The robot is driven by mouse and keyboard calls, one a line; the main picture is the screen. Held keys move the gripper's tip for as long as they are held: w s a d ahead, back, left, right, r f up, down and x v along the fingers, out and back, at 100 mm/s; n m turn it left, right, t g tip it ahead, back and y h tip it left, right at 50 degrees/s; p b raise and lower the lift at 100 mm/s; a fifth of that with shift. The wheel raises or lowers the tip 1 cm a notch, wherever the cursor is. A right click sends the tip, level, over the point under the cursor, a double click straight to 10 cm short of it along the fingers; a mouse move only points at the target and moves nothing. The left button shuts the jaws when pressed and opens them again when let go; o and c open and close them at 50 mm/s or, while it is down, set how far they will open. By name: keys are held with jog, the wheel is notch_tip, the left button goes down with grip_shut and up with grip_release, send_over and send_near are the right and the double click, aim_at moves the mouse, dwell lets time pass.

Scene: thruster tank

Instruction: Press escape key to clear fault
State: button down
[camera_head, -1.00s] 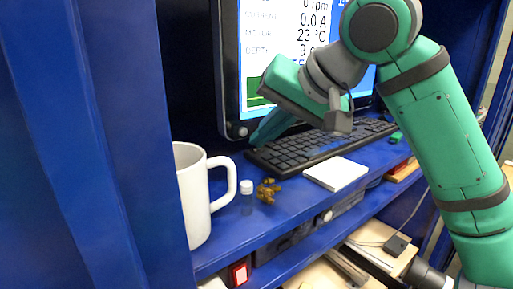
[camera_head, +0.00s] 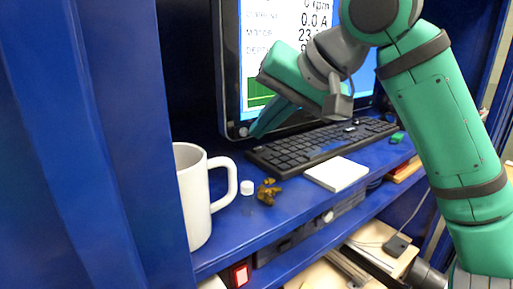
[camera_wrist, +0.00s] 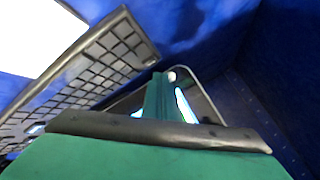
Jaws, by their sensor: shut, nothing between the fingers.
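The black keyboard (camera_head: 312,146) lies on the blue shelf in front of the monitor. Its left end is nearest my gripper; the escape key cannot be told apart from the other keys. My gripper (camera_head: 258,131) is shut and empty, its fingers pointing down and left above the keyboard's back left corner, in front of the monitor's lower edge. The fingertips look apart from the keys. In the wrist view, the shut fingers (camera_wrist: 158,80) reach just past the keyboard's end (camera_wrist: 95,72). The monitor (camera_head: 232,70) shows readings and a green block, partly hidden by my arm.
A white mug (camera_head: 193,205) stands at the shelf's left, beside a small white-capped vial (camera_head: 247,190) and a brown lump (camera_head: 268,192). A white pad (camera_head: 337,174) lies in front of the keyboard. A green object (camera_head: 397,137) lies at its right end. A blue panel rises at left.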

jog(key=shift+a+r, duration=0.1)
jog(key=shift+r, duration=2.3)
jog(key=shift+s, duration=0.1)
